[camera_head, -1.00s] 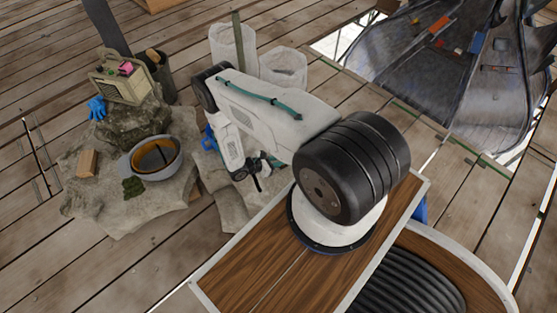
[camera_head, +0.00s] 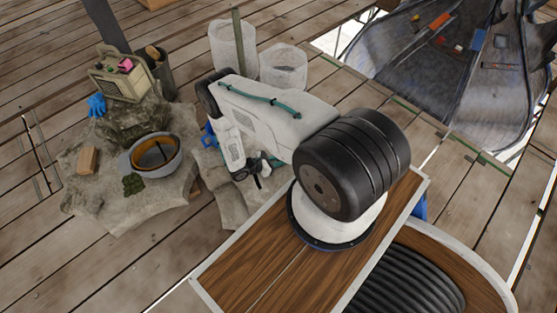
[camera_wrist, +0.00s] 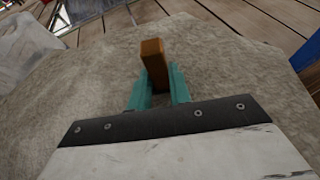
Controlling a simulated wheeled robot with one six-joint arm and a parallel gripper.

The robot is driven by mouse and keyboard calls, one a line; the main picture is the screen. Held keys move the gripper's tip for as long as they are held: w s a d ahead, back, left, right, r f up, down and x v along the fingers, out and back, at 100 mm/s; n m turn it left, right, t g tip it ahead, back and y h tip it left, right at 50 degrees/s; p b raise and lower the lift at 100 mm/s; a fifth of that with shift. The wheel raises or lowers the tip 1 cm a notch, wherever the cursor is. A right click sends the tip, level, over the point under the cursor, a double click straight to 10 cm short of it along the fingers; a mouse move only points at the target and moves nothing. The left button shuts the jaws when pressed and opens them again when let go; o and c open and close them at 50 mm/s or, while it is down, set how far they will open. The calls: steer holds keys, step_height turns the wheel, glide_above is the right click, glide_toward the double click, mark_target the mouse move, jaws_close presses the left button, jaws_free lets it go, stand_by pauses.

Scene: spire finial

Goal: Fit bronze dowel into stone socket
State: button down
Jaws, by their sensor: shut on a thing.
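My gripper (camera_wrist: 156,78) has teal fingers, shut on the sides of the bronze dowel (camera_wrist: 152,56). The dowel is a short orange-brown piece that sticks out past the fingertips in the wrist view. Pale rough stone (camera_wrist: 235,70) fills the view behind and around it. I see no socket opening; a dark patch shows between the fingers, and I cannot tell whether the dowel touches the stone. In the head view my gripper (camera_head: 257,166) is small and partly hidden by my arm, beside a low stone block (camera_head: 229,190).
Two whitish bins (camera_head: 283,70) stand behind my arm. A dark chute (camera_head: 445,70) lies at upper right. Plank floor (camera_head: 110,265) is clear at lower left.

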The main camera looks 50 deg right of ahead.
steer(key=shift+f, duration=0.35)
steer(key=c, duration=1.2)
jaws_free()
steer(key=v, duration=0.8)
steer(key=shift+s, duration=0.1)
